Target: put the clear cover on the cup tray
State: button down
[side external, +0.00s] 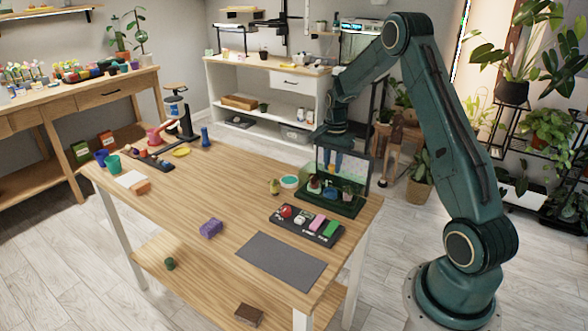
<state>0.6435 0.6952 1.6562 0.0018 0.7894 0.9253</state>
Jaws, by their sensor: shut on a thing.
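A dark green tray (345,208), likely the cup tray, stands at the table's right far corner with several small dark, red and blue items on it. A clear boxy cover (352,172) with dark edges shows directly above and around these items. My gripper (331,158) points down at the cover's top and appears shut on it. The exact grip is too small to make out. I cannot tell whether the cover's lower edge touches the tray.
A dark tray (307,228) with red, white, pink and green pieces lies in front. A grey mat (280,262) and purple block (211,228) lie nearer. The table's middle is clear.

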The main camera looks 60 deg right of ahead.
jog(key=c, duration=0.7)
grip_release()
jog(key=shift+o, duration=0.2)
jog(key=shift+r, duration=0.15)
jog(key=shift+r, duration=3.35)
